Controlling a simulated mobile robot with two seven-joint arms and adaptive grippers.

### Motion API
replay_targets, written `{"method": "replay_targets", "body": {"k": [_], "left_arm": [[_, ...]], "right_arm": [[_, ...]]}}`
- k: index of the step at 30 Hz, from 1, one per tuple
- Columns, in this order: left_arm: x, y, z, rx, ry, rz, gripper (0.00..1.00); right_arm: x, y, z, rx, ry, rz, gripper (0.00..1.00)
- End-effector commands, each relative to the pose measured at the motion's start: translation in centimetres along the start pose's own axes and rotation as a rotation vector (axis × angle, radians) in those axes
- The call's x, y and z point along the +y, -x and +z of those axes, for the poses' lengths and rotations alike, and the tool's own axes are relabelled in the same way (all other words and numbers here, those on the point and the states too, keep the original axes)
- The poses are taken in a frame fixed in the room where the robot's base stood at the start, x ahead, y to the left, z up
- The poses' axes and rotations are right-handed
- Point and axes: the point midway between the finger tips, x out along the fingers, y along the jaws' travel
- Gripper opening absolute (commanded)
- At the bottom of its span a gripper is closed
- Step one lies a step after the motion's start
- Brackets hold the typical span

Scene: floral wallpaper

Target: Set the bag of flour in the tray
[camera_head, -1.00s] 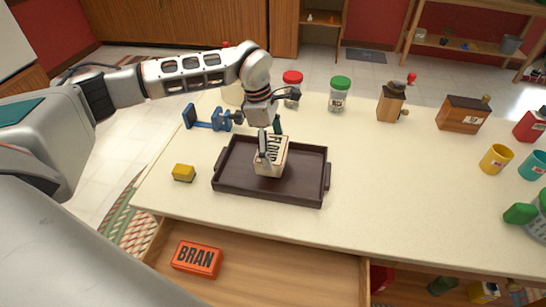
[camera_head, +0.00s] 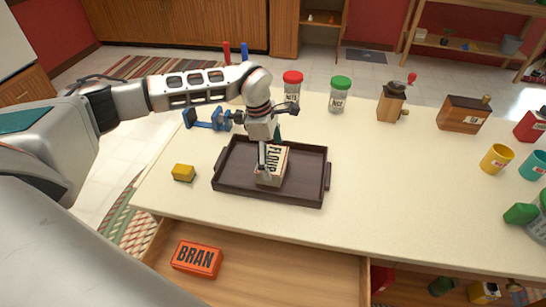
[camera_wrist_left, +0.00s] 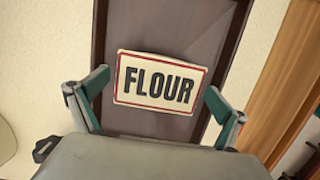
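The bag of flour (camera_head: 277,163) is a small cream block with a red-edged FLOUR label. It is over the middle of the dark brown tray (camera_head: 310,192), inside its rim in the head view; I cannot tell whether its base touches the tray floor. My left gripper (camera_head: 268,158) comes down from above with one finger on each side of the bag and appears shut on it. In the left wrist view the bag (camera_wrist_left: 160,82) sits between the two fingertips, with the tray (camera_wrist_left: 180,25) beneath. My right gripper is not in view.
A yellow block (camera_head: 183,172) lies left of the tray and a blue clamp-like thing (camera_head: 205,119) behind it. Jars with red (camera_head: 292,80) and green (camera_head: 340,83) lids stand farther back. An open drawer (camera_head: 290,262) holds an orange BRAN box (camera_head: 197,259).

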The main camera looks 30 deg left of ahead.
Motion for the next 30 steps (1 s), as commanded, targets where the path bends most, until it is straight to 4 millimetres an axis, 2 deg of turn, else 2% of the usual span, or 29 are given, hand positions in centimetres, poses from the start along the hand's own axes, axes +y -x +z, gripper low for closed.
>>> {"method": "replay_targets", "body": {"k": [4,8,15,21,25,30], "left_arm": [[0.0,0.4,0.1,-0.001,-0.001,0.001,1.00],[0.1,2.0,0.1,-0.001,-0.001,0.004,1.00],[0.1,6.9,0.1,0.000,-0.001,0.005,1.00],[0.1,10.4,0.1,0.000,-0.001,0.003,1.00],[0.0,11.7,0.1,0.000,0.000,0.001,1.00],[0.0,12.3,0.1,0.000,0.000,0.000,1.00]], "right_arm": [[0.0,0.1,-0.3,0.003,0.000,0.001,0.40],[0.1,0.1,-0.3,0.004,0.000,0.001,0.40],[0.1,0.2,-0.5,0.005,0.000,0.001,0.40],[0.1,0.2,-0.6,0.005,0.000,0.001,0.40],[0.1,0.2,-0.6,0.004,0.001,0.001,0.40],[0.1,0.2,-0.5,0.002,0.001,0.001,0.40]]}}
